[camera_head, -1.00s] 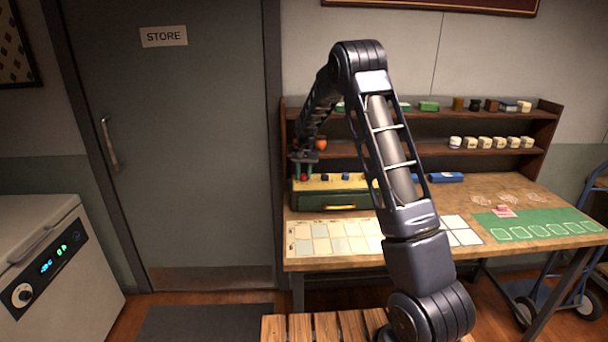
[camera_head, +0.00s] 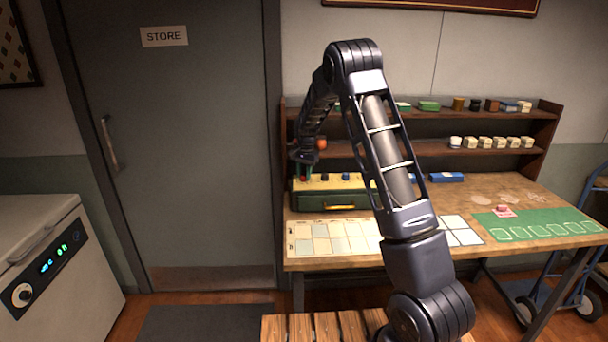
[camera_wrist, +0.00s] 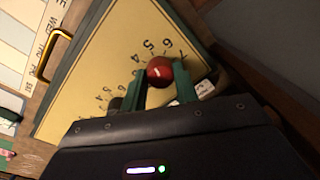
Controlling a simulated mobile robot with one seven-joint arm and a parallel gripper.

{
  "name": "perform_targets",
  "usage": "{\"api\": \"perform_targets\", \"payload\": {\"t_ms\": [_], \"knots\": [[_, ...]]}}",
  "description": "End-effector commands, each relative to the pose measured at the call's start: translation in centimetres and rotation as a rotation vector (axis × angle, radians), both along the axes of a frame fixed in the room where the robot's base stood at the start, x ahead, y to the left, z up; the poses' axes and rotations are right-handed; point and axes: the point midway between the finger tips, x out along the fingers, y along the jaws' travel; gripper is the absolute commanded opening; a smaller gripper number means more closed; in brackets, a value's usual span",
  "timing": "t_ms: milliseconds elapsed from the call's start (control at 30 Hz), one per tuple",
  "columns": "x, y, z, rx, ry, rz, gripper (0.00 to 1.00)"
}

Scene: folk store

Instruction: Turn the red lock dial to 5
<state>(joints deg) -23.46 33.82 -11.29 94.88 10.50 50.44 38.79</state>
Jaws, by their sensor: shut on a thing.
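The red lock dial (camera_wrist: 159,68) is a round knob on the yellow top of a green box (camera_wrist: 105,55). A ring of numbers surrounds it; 4, 5, 6 and 7 can be read on its far side in the wrist view. A small light mark shows on the knob; which number it points to cannot be told. My gripper (camera_wrist: 160,80) is shut on the red dial, with one green finger on each side. In the head view, my gripper (camera_head: 305,173) is at the left end of the green box (camera_head: 330,200), and the dial is mostly hidden there.
A black dial (camera_head: 323,177) and a blue dial (camera_head: 346,176) sit to the right on the same box. The box has a yellow handle (camera_head: 339,207). Shelves with small goods (camera_head: 470,143) stand behind; my arm hides part of the table (camera_head: 470,191).

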Motion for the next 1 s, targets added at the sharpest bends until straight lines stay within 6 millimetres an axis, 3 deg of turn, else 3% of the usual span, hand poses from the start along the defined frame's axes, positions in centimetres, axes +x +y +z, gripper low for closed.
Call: {"api": "perform_targets", "payload": {"t_ms": [267, 300, 400, 767, 1000], "knots": [[0.1, 0.0, 0.1, 0.0, -0.002, 0.0, 0.07], [0.1, 0.0, 0.1, 0.0, -0.002, 0.0, 0.38], [0.1, 0.0, 0.1, 0.0, -0.001, 0.0, 0.52], [0.0, 0.0, 0.6, 0.0, -0.001, 0.001, 0.52], [0.0, -0.1, 4.2, 0.002, -0.005, 0.0, 0.52]]}}
